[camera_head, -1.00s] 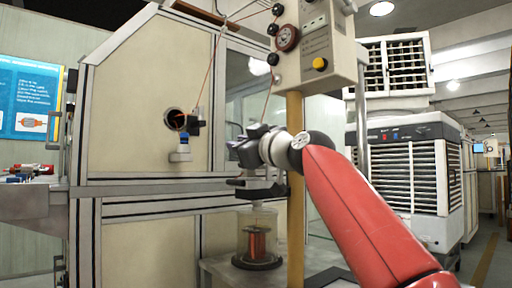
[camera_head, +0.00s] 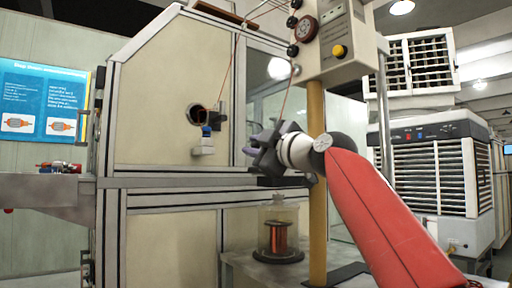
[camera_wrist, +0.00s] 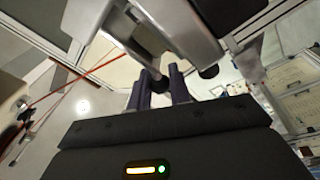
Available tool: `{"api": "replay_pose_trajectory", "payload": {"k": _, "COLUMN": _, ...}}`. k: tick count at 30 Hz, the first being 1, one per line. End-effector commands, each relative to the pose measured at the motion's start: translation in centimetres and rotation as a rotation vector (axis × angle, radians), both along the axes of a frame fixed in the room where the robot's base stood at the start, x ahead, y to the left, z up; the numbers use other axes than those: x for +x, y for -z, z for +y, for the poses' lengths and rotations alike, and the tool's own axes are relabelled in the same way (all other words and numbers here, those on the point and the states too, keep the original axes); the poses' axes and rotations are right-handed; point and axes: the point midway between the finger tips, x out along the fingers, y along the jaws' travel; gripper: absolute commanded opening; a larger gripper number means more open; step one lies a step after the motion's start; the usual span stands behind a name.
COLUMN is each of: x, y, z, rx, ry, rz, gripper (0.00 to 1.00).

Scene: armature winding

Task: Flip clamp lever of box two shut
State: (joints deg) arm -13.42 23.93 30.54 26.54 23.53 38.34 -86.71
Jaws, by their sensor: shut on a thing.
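My gripper (camera_head: 262,155) is beside the front of the beige machine, left of the yellow post. In the wrist view its two dark purple fingers (camera_wrist: 158,88) are close together, with a small dark part (camera_wrist: 160,86) between them. I cannot tell for sure whether this part is the clamp lever. A grey metal piece (camera_wrist: 180,30) with a black round end fills the upper middle of the wrist view, just beyond the fingertips. Box two is not clearly recognisable. A dark flat part (camera_head: 283,181) shows just below my gripper in the head view.
A glass jar with a copper coil (camera_head: 280,240) stands on the ledge below. A control box (camera_head: 335,40) with knobs and a yellow button hangs on the yellow post (camera_head: 317,230) close to my arm.

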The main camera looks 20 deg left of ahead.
Motion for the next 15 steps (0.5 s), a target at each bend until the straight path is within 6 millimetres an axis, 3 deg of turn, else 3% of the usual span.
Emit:
{"api": "replay_pose_trajectory", "payload": {"k": 9, "x": 0.04, "y": 0.19, "z": 0.07, "rx": -0.005, "ry": -0.002, "rz": 0.002, "gripper": 0.0}}
{"api": "replay_pose_trajectory", "payload": {"k": 10, "x": 0.04, "y": 0.19, "z": 0.07, "rx": -0.005, "ry": -0.002, "rz": 0.002, "gripper": 0.23}}
{"api": "replay_pose_trajectory", "payload": {"k": 15, "x": 0.03, "y": 0.15, "z": 0.06, "rx": -0.003, "ry": -0.001, "rz": 0.002, "gripper": 0.27}}
